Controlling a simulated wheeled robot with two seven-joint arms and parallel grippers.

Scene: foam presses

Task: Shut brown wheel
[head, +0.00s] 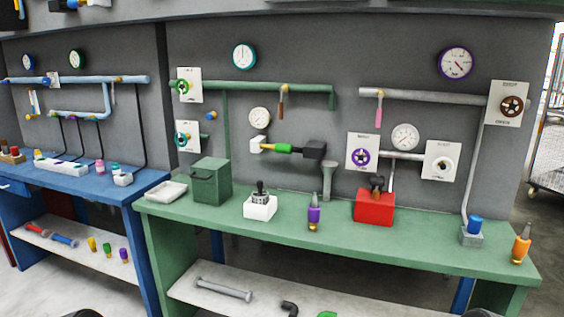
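The brown wheel (511,106) is a round handwheel on a white plate (508,89) with lettering above and below it. It is mounted at the right end of the grey wall, above the green workbench. A grey pipe runs into the plate from the left, and another pipe drops from it to the bench. How far the wheel is turned cannot be told from here. Neither of my grippers shows in the head view. Only small dark shapes show at the bottom edge, too cut off to identify.
The green bench (400,242) below carries a red box (374,207), a purple bottle (314,212), an orange bottle (521,243) and a blue-topped grey block (473,232). Other wheels, including a purple one (360,157), sit left of the brown wheel. Open floor lies at far right.

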